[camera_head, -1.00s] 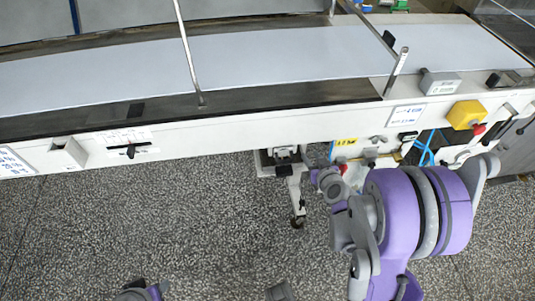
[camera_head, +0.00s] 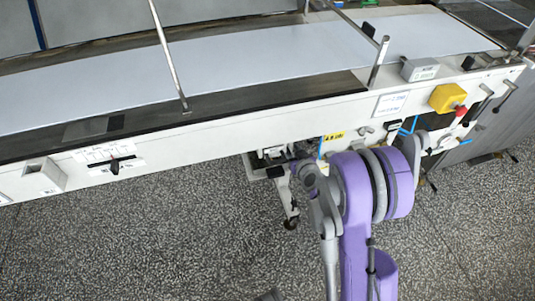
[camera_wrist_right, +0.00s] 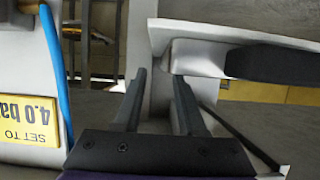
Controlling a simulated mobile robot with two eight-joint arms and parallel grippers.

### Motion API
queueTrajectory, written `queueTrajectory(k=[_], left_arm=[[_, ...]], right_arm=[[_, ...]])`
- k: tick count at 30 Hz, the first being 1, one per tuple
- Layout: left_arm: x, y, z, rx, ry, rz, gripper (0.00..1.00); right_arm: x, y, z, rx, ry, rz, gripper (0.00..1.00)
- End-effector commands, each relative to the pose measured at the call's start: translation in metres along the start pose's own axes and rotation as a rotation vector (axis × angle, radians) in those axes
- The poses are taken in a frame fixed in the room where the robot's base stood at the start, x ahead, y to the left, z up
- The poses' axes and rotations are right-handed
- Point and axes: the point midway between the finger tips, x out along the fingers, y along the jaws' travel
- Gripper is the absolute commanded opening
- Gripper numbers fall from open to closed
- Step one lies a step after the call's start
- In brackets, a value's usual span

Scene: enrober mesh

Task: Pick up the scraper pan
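I cannot single out the scraper pan with certainty in either view. In the right wrist view, my right gripper (camera_wrist_right: 160,82) is open, with two dark fingers standing apart and nothing clearly held between them. A pale upright part of the machine shows beyond the fingers. A pale flat piece with a dark rounded bar (camera_wrist_right: 285,62) lies just ahead to the right. In the head view my right arm reaches under the conveyor's front edge, near the machine's leg; its fingers are hard to make out there. My left gripper is not in view.
The conveyor with a pale belt (camera_head: 235,65) crosses the head view. A yellow switch box (camera_head: 447,98) sits on its front rail. A yellow pressure label (camera_wrist_right: 32,112) and blue hose (camera_wrist_right: 55,70) are left of my fingers. The speckled floor (camera_head: 130,240) is open.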

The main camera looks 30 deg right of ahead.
Motion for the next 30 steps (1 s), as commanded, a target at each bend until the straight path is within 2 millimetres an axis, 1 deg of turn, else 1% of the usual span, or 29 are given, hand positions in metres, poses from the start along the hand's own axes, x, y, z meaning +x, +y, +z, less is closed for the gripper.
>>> queueTrajectory(k=[1, 3, 6, 9, 14, 15, 17, 21, 30], left_arm=[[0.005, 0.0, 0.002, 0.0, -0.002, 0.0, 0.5], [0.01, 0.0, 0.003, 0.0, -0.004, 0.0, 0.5], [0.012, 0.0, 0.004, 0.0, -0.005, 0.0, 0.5], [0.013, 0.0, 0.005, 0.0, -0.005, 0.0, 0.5], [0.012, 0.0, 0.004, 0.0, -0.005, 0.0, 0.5], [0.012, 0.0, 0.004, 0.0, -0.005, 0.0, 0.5], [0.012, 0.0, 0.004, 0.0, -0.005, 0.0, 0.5], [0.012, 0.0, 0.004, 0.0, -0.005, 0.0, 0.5], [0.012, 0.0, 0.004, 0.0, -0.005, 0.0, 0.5]], right_arm=[[0.009, -0.003, 0.004, -0.001, -0.001, -0.001, 0.4], [0.02, -0.005, 0.006, -0.001, -0.001, -0.002, 0.4], [0.035, -0.005, 0.005, 0.0, 0.0, -0.001, 0.4], [0.041, -0.005, 0.004, 0.0, 0.0, 0.0, 0.4], [0.04, -0.005, 0.003, 0.0, 0.0, 0.0, 0.4], [0.04, -0.005, 0.003, 0.0, 0.0, 0.0, 0.36], [0.04, -0.005, 0.003, 0.0, 0.0, 0.0, 0.26], [0.04, -0.005, 0.003, 0.0, 0.0, 0.0, 0.0], [0.04, -0.005, 0.003, 0.0, 0.0, 0.0, 0.0]])
